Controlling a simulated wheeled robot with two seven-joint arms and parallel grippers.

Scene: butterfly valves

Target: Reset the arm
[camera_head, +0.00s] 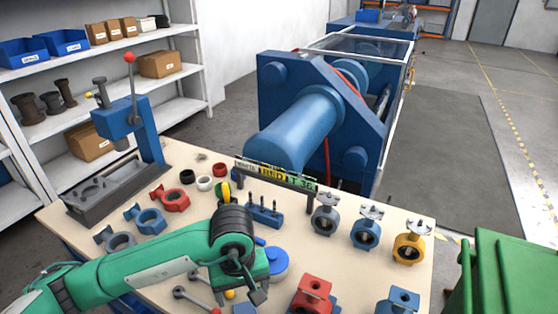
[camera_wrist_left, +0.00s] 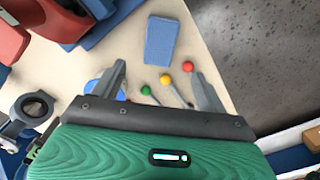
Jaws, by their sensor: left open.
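My left arm comes in from the left in the head view. Its gripper (camera_head: 258,292) points down over the front of the table (camera_head: 225,172). In the left wrist view the two fingers (camera_wrist_left: 160,90) are spread apart with nothing held between them. Below them lie levers with a green ball (camera_wrist_left: 146,90), a yellow ball (camera_wrist_left: 165,79) and a red ball (camera_wrist_left: 187,66). Butterfly valves in grey (camera_head: 325,220), blue (camera_head: 366,234) and yellow (camera_head: 409,249) stand at the right. A red valve body (camera_head: 172,199) and a blue one (camera_head: 150,221) lie at the left. My right gripper is not in view.
A lever press (camera_head: 125,120) stands at the table's back left corner. A small sign (camera_head: 276,175) and a blue holder (camera_head: 264,216) stand mid-table. A large blue machine (camera_head: 310,120) is behind. A green bin (camera_head: 510,275) is at the right. Shelves (camera_head: 105,50) line the left.

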